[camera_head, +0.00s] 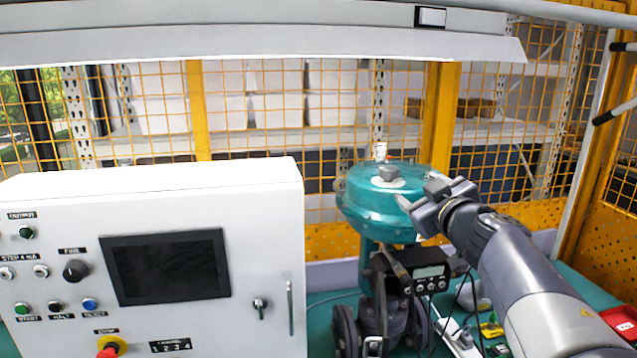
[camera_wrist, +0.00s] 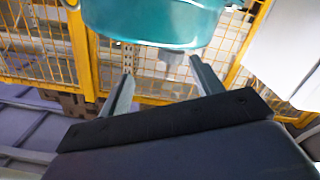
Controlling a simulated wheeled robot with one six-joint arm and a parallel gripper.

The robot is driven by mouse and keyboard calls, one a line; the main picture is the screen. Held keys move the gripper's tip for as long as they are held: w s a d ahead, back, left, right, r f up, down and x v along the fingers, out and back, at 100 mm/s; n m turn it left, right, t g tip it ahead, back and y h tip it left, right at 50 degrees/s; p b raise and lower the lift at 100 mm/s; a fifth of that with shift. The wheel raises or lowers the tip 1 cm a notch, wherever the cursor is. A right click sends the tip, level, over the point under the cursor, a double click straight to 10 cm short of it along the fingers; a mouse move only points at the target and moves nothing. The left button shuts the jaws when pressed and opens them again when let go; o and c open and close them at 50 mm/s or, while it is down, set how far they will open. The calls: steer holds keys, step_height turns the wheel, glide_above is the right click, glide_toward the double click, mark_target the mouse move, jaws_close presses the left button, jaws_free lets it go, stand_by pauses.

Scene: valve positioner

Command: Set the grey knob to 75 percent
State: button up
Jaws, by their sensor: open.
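A dark grey round knob (camera_head: 75,270) is on the left part of the white control panel (camera_head: 210,320); its exact setting is too small to read. A smaller grey cap (camera_head: 388,174) sits on top of the teal valve actuator (camera_head: 372,205); I cannot tell whether it turns. My gripper (camera_head: 428,194) is open at the right side of the actuator, far from the panel. In the wrist view the open fingers (camera_wrist: 160,72) have nothing between them, and the teal actuator (camera_wrist: 150,22) shows at the top. I cannot tell whether a finger touches it.
A positioner with a small display (camera_head: 430,272) sits below the actuator. The panel carries a dark screen (camera_head: 166,267), several buttons and a red emergency stop (camera_head: 108,350). Yellow mesh fencing (camera_head: 196,110) stands behind.

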steer(key=shift+w, duration=0.1)
stand_by(0.5)
